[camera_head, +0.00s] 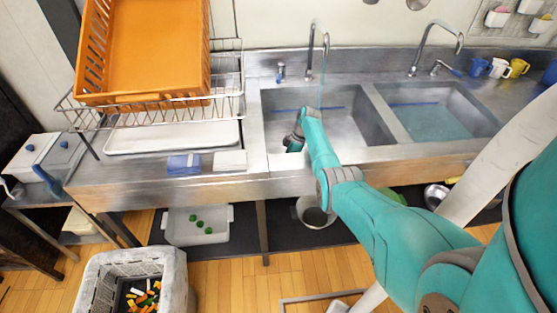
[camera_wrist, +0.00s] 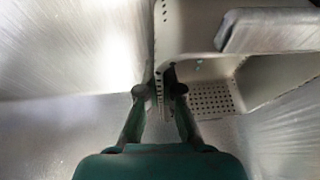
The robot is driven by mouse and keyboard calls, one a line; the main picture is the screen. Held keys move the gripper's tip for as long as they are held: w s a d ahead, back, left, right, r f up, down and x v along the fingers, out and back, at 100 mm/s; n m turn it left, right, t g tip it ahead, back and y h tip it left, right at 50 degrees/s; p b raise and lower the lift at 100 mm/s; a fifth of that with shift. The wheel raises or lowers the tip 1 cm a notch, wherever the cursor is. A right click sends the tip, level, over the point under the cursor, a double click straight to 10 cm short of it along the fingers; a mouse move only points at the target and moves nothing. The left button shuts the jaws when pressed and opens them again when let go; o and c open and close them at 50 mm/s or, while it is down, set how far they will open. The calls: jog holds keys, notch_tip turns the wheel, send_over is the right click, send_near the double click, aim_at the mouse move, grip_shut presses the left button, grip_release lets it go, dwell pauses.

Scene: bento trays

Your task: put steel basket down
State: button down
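The steel basket (camera_wrist: 212,100) shows in the wrist view as a pale grey metal box with rows of small holes in its floor and side wall. My gripper (camera_wrist: 160,92) has one finger on each side of that wall, close against it, and appears shut on it. In the head view my gripper (camera_head: 294,143) is low inside the left sink basin (camera_head: 350,111), near its left wall. I cannot make out the basket in the head view. Whether its underside touches the basin floor is hidden.
The right basin (camera_head: 430,112) holds bluish water. A wire rack (camera_head: 226,88) with an orange crate (camera_head: 145,45) stands left of the sink. A blue cloth (camera_head: 183,164) and a white cloth (camera_head: 230,161) lie on the counter's front edge. Cups (camera_head: 498,68) stand at far right.

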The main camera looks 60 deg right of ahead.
jog(key=shift+f, duration=0.1)
jog(key=c, duration=1.3)
grip_release()
jog(key=v, duration=1.2)
